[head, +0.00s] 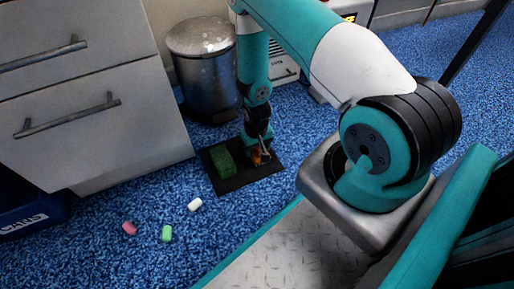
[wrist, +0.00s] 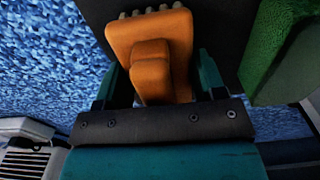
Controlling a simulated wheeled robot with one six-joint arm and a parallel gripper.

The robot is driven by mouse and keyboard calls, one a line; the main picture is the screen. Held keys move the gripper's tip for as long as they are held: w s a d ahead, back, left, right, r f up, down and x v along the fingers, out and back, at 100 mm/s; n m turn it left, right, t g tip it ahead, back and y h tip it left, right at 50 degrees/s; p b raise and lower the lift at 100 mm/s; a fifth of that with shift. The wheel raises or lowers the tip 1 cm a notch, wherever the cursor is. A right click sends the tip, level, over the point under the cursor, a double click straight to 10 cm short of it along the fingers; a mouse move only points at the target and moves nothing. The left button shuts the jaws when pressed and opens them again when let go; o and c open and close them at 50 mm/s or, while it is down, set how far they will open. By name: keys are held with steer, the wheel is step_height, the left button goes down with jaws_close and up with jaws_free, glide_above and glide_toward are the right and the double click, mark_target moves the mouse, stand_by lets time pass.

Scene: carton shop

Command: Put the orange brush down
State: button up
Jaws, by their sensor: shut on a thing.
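The orange brush (wrist: 152,55) is between the fingers of my gripper (wrist: 160,85) in the wrist view, with pale bristle tufts along its far edge. My gripper is shut on it. In the head view the brush (head: 257,157) is small and partly hidden by my gripper (head: 262,146), low over the black mat (head: 240,180). I cannot tell whether the brush touches the mat.
A green block (head: 222,162) stands on the mat, left of the brush. A metal bin (head: 205,70) stands behind, and a drawer cabinet (head: 85,80) is at left. White (head: 195,204), green (head: 167,233) and pink (head: 129,228) small pieces lie on the blue carpet.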

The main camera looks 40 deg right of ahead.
steer(key=shift+f, duration=0.1)
steer(key=o, duration=1)
steer(key=shift+o, duration=0.2)
